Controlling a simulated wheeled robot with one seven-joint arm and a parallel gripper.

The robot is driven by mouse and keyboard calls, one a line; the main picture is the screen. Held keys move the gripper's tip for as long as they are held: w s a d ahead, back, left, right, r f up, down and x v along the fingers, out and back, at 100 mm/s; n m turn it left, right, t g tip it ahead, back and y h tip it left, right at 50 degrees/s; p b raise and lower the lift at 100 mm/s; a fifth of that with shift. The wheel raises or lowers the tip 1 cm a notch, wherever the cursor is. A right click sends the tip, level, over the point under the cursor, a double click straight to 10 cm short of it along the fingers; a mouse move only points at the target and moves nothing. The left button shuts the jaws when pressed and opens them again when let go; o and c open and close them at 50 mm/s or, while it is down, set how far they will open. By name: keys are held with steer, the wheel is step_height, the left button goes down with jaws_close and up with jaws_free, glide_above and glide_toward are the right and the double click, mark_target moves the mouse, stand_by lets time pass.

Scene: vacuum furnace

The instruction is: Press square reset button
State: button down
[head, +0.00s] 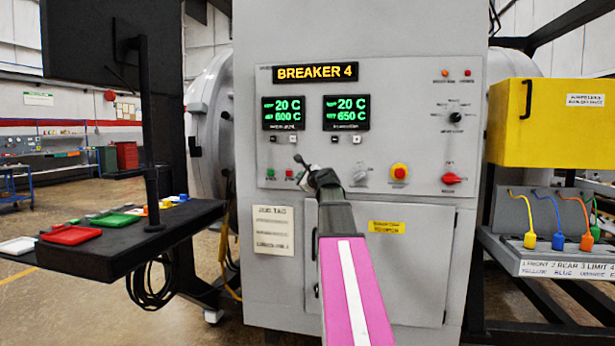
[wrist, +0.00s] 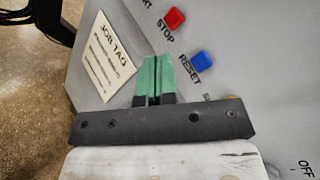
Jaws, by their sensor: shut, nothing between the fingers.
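The square blue reset button (wrist: 201,62), labelled RESET, shows in the wrist view on the grey panel, right of my fingertips. A red stop button (wrist: 174,19) is above and left of it; it also shows in the head view (head: 289,173). My gripper (wrist: 157,60) has its green fingers shut together and empty. Its fingertips point at the panel left of the reset button, near the job tag (wrist: 107,58). In the head view my arm's end covers the panel where the reset button sits, so I cannot see it there. I cannot tell the gap between fingertips and panel.
A dark side table (head: 130,250) with trays stands left. A yellow box (head: 545,125) and cable shelf stand right.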

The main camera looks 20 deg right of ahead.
steer(key=w+d, duration=0.4)
steer(key=w, duration=0.2)
steer(key=shift+w+d, duration=0.1)
stand_by(2.0)
steer(key=shift+w+d, duration=0.15)
steer(key=shift+w, duration=0.05)
steer(key=shift+w+d, duration=0.25)
steer(key=shift+w, duration=0.15)
stand_by(1.0)
steer(key=shift+s+a, duration=0.5)
steer(key=shift+s, duration=0.25)
steer(key=s+a, duration=0.2)
steer(key=s, duration=0.2)
steer(key=shift+s+a, duration=0.1)
steer(key=shift+a, duration=0.3)
stand_by(0.3)
